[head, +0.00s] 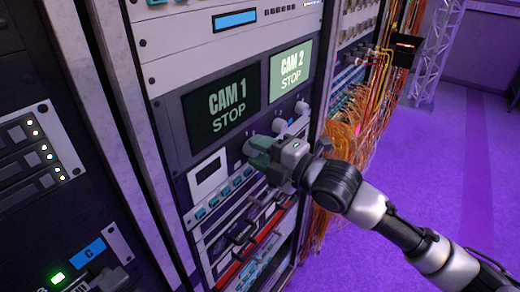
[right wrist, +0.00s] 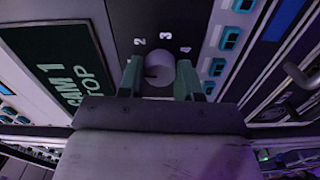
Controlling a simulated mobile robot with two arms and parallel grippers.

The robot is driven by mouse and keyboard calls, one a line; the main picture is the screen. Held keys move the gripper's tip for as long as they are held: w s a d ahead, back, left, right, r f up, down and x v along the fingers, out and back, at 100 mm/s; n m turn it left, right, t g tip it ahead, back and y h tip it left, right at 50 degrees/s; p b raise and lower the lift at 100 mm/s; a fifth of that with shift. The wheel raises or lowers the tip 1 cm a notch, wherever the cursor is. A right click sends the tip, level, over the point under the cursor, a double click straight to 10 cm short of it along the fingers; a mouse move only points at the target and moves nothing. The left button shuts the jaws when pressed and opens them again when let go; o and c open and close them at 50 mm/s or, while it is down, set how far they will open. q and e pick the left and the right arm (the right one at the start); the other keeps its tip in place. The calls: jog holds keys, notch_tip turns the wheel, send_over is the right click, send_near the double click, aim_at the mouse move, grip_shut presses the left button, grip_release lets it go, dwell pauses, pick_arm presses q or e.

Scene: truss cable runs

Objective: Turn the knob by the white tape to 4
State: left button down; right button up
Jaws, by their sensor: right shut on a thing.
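My right gripper (head: 262,150) is at the rack panel just below the CAM 1 screen. In the right wrist view its two green fingers (right wrist: 158,82) stand on either side of a pale round knob (right wrist: 160,76) and are shut on it. The numbers 2 (right wrist: 139,41), 3 (right wrist: 165,36) and 4 (right wrist: 186,49) show around this knob. A dark mark shows on the knob's left part; I cannot tell for sure which number it points to. I cannot make out any white tape; the gripper hides part of the panel. My left gripper is out of view.
The CAM 1 screen (head: 221,107) and CAM 2 screen (head: 290,69) sit above the knob row. Another knob (head: 302,108) is to the right, near a small blue patch (head: 291,122). Teal buttons (head: 225,193) lie below. Orange cables (head: 345,145) hang at the rack's right; purple floor (head: 440,170) is open.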

jog(key=shift+m+p, duration=5.15)
jog(key=shift+m, duration=9.25)
jog(key=o, duration=0.9)
jog(key=shift+o, duration=0.2)
